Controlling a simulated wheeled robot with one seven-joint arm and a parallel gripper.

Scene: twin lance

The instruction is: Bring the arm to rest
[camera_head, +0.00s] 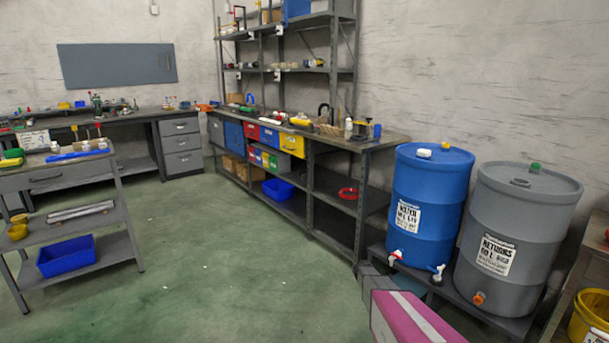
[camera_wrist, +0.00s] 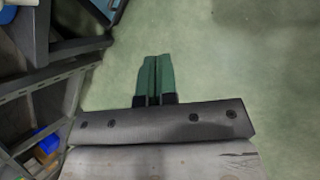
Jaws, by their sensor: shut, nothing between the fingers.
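My gripper (camera_wrist: 152,80) shows in the wrist view with its two green fingers side by side and touching. It is shut and holds nothing. Green floor (camera_wrist: 220,60) lies beyond and to the right of the fingers. In the head view a pink and grey part of my arm shows at the bottom right, in front of the drum stand; the fingers cannot be seen there.
A blue drum (camera_head: 433,205) and a grey drum (camera_head: 517,235) stand on a low dark stand at the right. A long workbench (camera_head: 375,143) runs along the wall. A grey cart (camera_head: 75,187) stands at left. The middle floor (camera_head: 220,265) is clear.

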